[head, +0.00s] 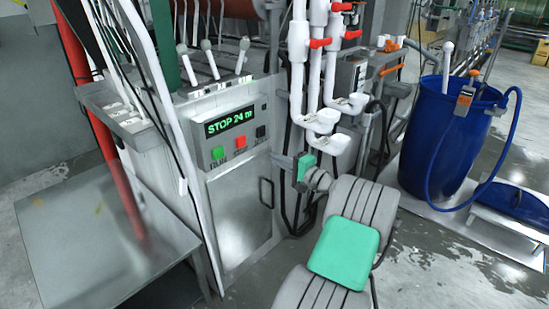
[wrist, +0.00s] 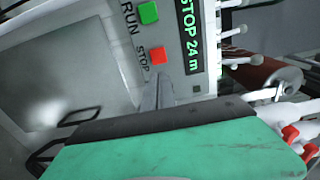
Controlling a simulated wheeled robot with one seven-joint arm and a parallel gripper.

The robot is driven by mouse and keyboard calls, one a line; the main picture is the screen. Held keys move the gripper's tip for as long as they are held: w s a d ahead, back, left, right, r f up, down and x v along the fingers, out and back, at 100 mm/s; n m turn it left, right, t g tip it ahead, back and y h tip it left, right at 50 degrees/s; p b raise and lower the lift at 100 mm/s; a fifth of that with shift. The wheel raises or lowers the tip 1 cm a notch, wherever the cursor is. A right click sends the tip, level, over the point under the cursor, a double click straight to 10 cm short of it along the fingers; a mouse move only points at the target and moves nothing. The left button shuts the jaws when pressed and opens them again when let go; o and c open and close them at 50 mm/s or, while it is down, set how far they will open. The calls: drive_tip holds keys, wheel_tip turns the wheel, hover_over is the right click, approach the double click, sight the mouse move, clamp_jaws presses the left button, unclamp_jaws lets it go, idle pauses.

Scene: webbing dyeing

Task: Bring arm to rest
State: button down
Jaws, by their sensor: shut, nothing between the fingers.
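My gripper (head: 284,159) is in front of the right side of the machine's control panel (head: 233,136), apart from the levers and pipes as far as I can tell. In the wrist view its narrow grey fingers (wrist: 157,90) are together and empty. They point toward the panel, just below the red STOP button (wrist: 158,56) in the picture; the gap to the panel is hard to judge. The green RUN button (wrist: 148,13) is beside it. The display (head: 230,121) reads "STOP 24 m" in green. My arm reaches in from the lower right.
White pipes with red valve handles (head: 320,43) hang close above my gripper. White-knobbed levers (head: 212,60) stand above the panel. A metal table (head: 90,240) is at left. A blue barrel (head: 440,140) with a hose stands at right. Open wet floor lies lower right.

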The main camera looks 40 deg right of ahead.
idle(0.4)
drive_tip(key=w+a+r+n+g+y+p, duration=0.1)
drive_tip(key=w+a+r+n+g+p, duration=0.15)
drive_tip(key=a, duration=0.65)
drive_tip(key=w+a+r+n+g+y+p, duration=0.1)
drive_tip(key=w+a+r+n+g+p, duration=0.2)
drive_tip(key=a, duration=0.6)
drive_tip(key=w+a+r+n+g+y+p, duration=0.1)
drive_tip(key=w+a+r+n+g+p, duration=0.3)
drive_tip(key=a, duration=0.6)
drive_tip(key=s+a+n+g+h+p, duration=0.1)
drive_tip(key=s+a+n+p, duration=0.1)
drive_tip(key=s, duration=0.6)
drive_tip(key=s+a+r+n+g+h+p, duration=0.1)
drive_tip(key=s+a+n+g+p, duration=0.1)
drive_tip(key=s+a, duration=0.5)
drive_tip(key=s+a+r+n+g+h+p, duration=0.1)
drive_tip(key=s+a+n+p, duration=0.3)
drive_tip(key=s, duration=0.6)
drive_tip(key=shift+a+g+h+p, duration=0.3)
drive_tip(key=shift+a+g+p, duration=0.2)
drive_tip(key=shift+g, duration=0.15)
